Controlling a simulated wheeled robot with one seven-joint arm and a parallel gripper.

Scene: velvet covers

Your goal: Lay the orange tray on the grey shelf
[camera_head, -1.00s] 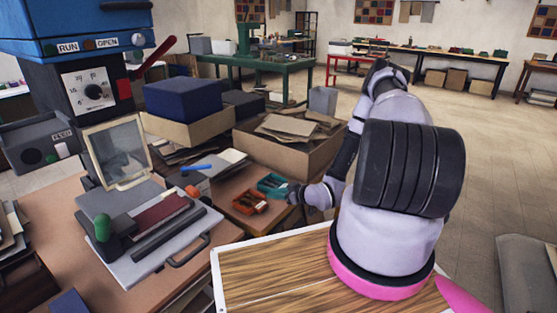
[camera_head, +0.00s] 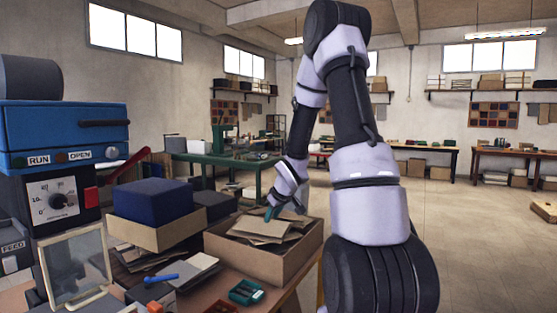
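The orange tray (camera_head: 222,308) shows only as a small piece at the bottom edge, on the brown table; the rest is cut off. A teal tray (camera_head: 246,292) with dark contents is beside it on the table. My gripper (camera_head: 272,212) appears small, with a teal tip, in front of or above the open cardboard box; its height over the box is unclear. I cannot see whether its fingers are open, and no tray shows in it. I cannot pick out a grey shelf with certainty; dark wall shelves (camera_head: 490,93) hang at the back.
The cardboard box (camera_head: 290,262) holds loose card sheets. A blue block (camera_head: 153,202) sits in a carton to its left. A blue machine (camera_head: 62,140) and a framed panel (camera_head: 75,268) stand at far left. The floor on the right (camera_head: 490,245) is open.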

